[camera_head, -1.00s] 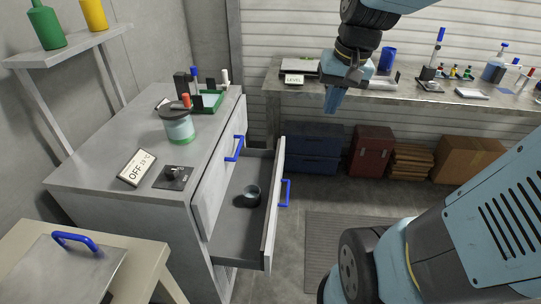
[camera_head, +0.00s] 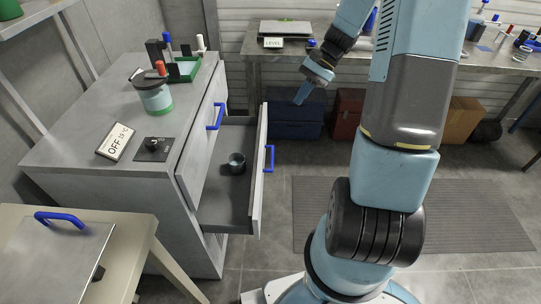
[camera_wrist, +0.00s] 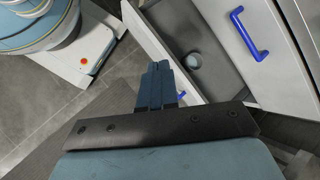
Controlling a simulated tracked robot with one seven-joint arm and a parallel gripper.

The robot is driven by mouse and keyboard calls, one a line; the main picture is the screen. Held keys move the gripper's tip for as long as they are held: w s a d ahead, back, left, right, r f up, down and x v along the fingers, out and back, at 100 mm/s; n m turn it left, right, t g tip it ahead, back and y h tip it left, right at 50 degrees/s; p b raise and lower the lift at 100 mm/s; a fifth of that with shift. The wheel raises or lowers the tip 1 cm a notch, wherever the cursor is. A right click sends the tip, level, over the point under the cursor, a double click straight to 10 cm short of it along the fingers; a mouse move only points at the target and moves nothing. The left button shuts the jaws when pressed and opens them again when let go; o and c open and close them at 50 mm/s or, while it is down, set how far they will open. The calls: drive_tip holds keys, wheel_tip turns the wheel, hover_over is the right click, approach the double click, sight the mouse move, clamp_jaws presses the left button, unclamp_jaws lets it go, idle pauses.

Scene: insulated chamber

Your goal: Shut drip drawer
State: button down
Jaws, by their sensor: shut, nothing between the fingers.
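The drip drawer (camera_head: 229,205) is pulled out of the grey cabinet (camera_head: 70,163), with its blue handle (camera_head: 269,158) on the outer side of its front panel. A small dark cup (camera_head: 237,164) stands inside it. My gripper (camera_head: 302,95) is shut and empty, above and to the right of the drawer front in the head view, pointing down. In the wrist view the shut fingers (camera_wrist: 157,84) lie over the drawer front (camera_wrist: 155,40), which partly hides behind them. No contact can be made out.
Another blue handle (camera_head: 215,116) is on the cabinet face above the drawer. A pot (camera_head: 155,95) and an OFF sign (camera_head: 116,141) stand on the cabinet top. A side table (camera_head: 130,222) is at front left. Open floor with a grey mat (camera_head: 470,220) lies right of the drawer.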

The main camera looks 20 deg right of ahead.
drive_tip(key=w+d+f+m+t+y, duration=0.25)
drive_tip(key=f+m+t+y, duration=0.35)
drive_tip(key=f, duration=1)
drive_tip(key=w+d+f+m+t+y, duration=0.1)
drive_tip(key=d+f+m+t+y, duration=0.2)
drive_tip(key=f+m, duration=0.85)
drive_tip(key=w+a+f+n, duration=0.1)
drive_tip(key=a, duration=0.3)
drive_tip(key=w+a+f+n, duration=0.2)
drive_tip(key=a, duration=0.2)
drive_tip(key=w+a+f+n+g, duration=0.1)
drive_tip(key=a, duration=0.4)
drive_tip(key=shift+w+f+n+y, duration=0.15)
drive_tip(key=shift+f+n+y, duration=0.1)
drive_tip(key=shift+f+y, duration=0.15)
drive_tip(key=shift+w, duration=0.1)
